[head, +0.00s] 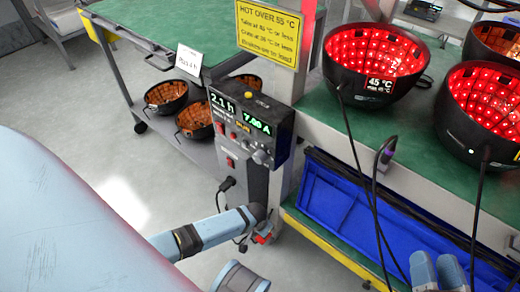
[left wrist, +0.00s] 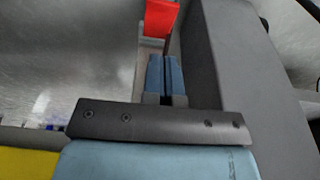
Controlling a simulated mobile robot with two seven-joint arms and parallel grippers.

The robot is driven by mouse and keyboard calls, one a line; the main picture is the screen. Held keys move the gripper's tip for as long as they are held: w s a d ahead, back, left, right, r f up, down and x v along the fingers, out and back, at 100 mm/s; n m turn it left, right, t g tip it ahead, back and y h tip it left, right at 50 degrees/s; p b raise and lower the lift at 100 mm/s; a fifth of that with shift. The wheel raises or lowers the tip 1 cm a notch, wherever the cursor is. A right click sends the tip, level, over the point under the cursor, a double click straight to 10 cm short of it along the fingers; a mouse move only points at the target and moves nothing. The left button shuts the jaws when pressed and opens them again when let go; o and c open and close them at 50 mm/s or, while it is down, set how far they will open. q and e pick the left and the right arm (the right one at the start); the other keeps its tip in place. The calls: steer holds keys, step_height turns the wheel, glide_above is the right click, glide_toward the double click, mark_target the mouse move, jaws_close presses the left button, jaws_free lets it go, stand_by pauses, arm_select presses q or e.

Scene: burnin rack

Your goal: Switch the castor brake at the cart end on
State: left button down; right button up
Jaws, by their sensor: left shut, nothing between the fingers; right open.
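A red tab (head: 263,239), which looks like the castor brake, shows low beside the foot of the grey cabinet in the head view. In the left wrist view the red tab (left wrist: 160,18) is at the top, just beyond the fingertips of my left gripper (left wrist: 167,62). Those fingers are shut and empty; I cannot tell whether they touch the tab. In the head view my left arm reaches down to the tab and its fingertips are hidden. My right gripper (head: 438,260) is open and empty at the bottom right, in front of the blue bin.
A power supply (head: 250,128) with lit digits hangs above the tab, with a plug and cable (head: 226,184) below. A blue bin (head: 345,205) and red-lit bowls (head: 375,55) with hanging cables are at right. A green-topped cart (head: 150,20) stands behind; grey floor (head: 110,150) is clear.

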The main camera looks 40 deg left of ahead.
mark_target(261, 239)
arm_select(q)
step_height(261, 239, down, 5)
steer(key=shift+f+b, duration=0.1)
steer(key=shift+b, duration=1.1)
steer(key=shift+s+f+b, duration=0.25)
steer(key=shift+f+b, duration=0.1)
steer(key=shift+f, duration=0.25)
arm_select(e)
steer(key=shift+w+d+f+n+g, duration=0.1)
steer(key=shift+w+f+n+g, duration=0.15)
steer(key=shift+f, duration=0.7)
steer(key=shift+w+f+n+g, duration=0.1)
steer(key=shift+f+n+g, duration=0.2)
steer(key=shift+f, duration=0.65)
steer(key=shift+d, duration=0.1)
